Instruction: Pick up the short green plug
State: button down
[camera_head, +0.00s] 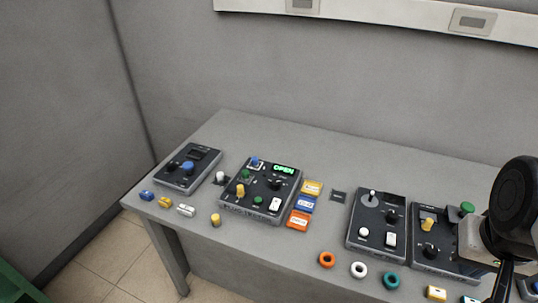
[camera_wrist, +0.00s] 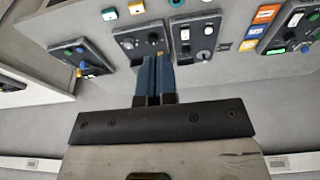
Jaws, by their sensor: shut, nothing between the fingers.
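Several green pieces show in the head view, and I cannot tell for sure which one is the short green plug. One green round-topped piece (camera_head: 467,208) stands at the back of the rightmost grey device, just left of my arm. Two small green pieces, one upper left (camera_head: 245,174) and one lower (camera_head: 258,199), sit on the panel with the lit OPEN display. My gripper (camera_wrist: 156,60) is shut and empty in the wrist view, its blue fingers together over the device with the yellow piece. The fingers hide part of that device.
The grey table (camera_head: 330,165) carries the OPEN panel (camera_head: 262,186), a joystick device (camera_head: 377,222) and a device at the far left (camera_head: 188,167). Orange (camera_head: 327,259), white (camera_head: 358,270) and teal (camera_head: 391,280) rings lie along the front. The back of the table is mostly clear.

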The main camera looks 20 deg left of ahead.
jog(key=c, duration=0.7)
grip_release()
jog(key=shift+c, duration=0.2)
jog(key=w+a+r+n, duration=0.2)
jog(key=w+a+n, duration=0.55)
jog(key=w, duration=0.75)
jog(key=n+g, duration=0.3)
jog(key=n, duration=1.1)
send_over(246, 170)
jog(key=shift+m, duration=0.25)
jog(key=f, duration=2)
jog(key=shift+d+f, duration=0.3)
jog(key=shift+s+a+f, duration=0.1)
jog(key=shift+a+f, duration=0.1)
jog(key=shift+a, duration=0.2)
